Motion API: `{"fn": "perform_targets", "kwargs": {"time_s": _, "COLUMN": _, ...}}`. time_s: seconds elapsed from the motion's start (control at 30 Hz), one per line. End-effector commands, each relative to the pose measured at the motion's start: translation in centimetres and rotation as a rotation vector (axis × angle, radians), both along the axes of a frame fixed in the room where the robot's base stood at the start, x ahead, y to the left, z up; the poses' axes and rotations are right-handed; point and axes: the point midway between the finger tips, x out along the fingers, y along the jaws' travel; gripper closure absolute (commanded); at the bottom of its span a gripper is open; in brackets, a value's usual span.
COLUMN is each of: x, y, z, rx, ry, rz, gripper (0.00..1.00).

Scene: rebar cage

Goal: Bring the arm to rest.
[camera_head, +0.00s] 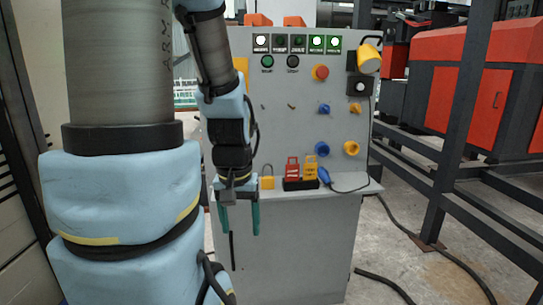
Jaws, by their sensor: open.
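My gripper (240,218) hangs at the end of my blue and grey arm, pointing down. Its two green fingers are apart, with nothing between them. It is in front of the grey control cabinet (285,235), left of centre, near the height of the cabinet's small ledge. I cannot tell how far the fingers are from the cabinet front. My arm's upper links cover part of the cabinet's left side.
The ledge holds a yellow padlock (267,178), a red tag (292,168), a yellow tag (310,167) and a blue plug (324,176). A red emergency button (321,72) sits on the panel. Dark steel posts (455,120) stand right. Cables cross the floor.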

Motion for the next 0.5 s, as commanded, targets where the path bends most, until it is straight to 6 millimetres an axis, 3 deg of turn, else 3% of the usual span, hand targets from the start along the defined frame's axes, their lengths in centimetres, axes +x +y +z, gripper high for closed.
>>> {"fn": "perform_targets", "kwargs": {"time_s": 0.03, "x": 0.0, "y": 0.0, "z": 2.9, "rx": 0.0, "ry": -0.001, "rz": 0.0, "gripper": 0.3}}
{"fn": "perform_targets", "kwargs": {"time_s": 0.2, "x": 0.0, "y": 0.0, "z": 7.8, "rx": 0.0, "ry": -0.001, "rz": 0.0, "gripper": 0.3}}
{"fn": "perform_targets", "kwargs": {"time_s": 0.4, "x": 0.0, "y": 0.0, "z": 12.3, "rx": -0.001, "ry": -0.001, "rz": 0.001, "gripper": 0.3}}
{"fn": "perform_targets", "kwargs": {"time_s": 0.5, "x": 0.1, "y": 0.0, "z": 13.5, "rx": -0.001, "ry": -0.002, "rz": 0.001, "gripper": 0.3}}
